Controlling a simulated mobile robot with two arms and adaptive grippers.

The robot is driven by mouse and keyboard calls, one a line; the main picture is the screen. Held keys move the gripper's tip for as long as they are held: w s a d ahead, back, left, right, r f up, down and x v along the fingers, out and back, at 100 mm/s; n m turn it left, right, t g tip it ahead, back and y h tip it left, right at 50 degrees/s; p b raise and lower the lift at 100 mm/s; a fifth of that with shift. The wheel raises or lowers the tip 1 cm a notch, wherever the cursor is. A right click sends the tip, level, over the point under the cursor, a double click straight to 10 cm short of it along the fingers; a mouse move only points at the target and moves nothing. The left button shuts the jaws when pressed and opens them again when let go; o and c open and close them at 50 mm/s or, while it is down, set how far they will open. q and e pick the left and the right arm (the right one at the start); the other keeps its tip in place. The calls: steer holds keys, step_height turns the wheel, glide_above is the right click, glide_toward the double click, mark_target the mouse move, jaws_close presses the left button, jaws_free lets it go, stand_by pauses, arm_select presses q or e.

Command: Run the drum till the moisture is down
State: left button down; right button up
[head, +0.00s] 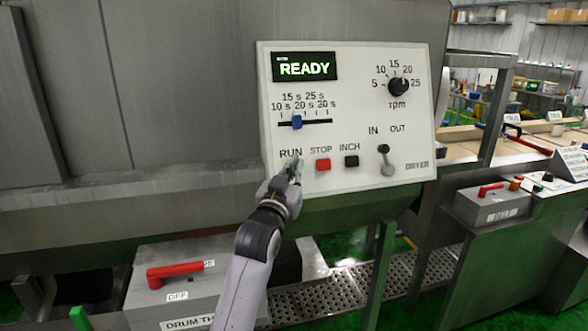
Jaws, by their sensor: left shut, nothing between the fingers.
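The white dryer panel (350,200) is on the front of the grey drum housing (130,90). Its display (304,67) reads READY in green. My left gripper (292,168) is shut and empty, at the spot just below the RUN label; it covers the RUN button, and whether it touches it I cannot tell. To its right are a red STOP button (323,165) and a black INCH button (351,161). The blue time slider (297,121) sits near 20 s. The black rpm knob (398,86) is at upper right. The IN/OUT lever (385,158) points up. My right gripper is out of view.
Below left, a grey box (210,285) carries a red handle (175,270) by an OFF label. Another box (490,208) with a red handle stands at right. A perforated metal walkway (340,290) runs beneath the drum. Benches and shelves fill the back right.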

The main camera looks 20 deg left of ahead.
arm_select(q)
steer(key=shift+w+a, duration=0.1)
steer(key=shift+w+a+f, duration=0.1)
steer(key=shift+w+a, duration=0.05)
steer(key=shift+w, duration=0.05)
stand_by(0.4)
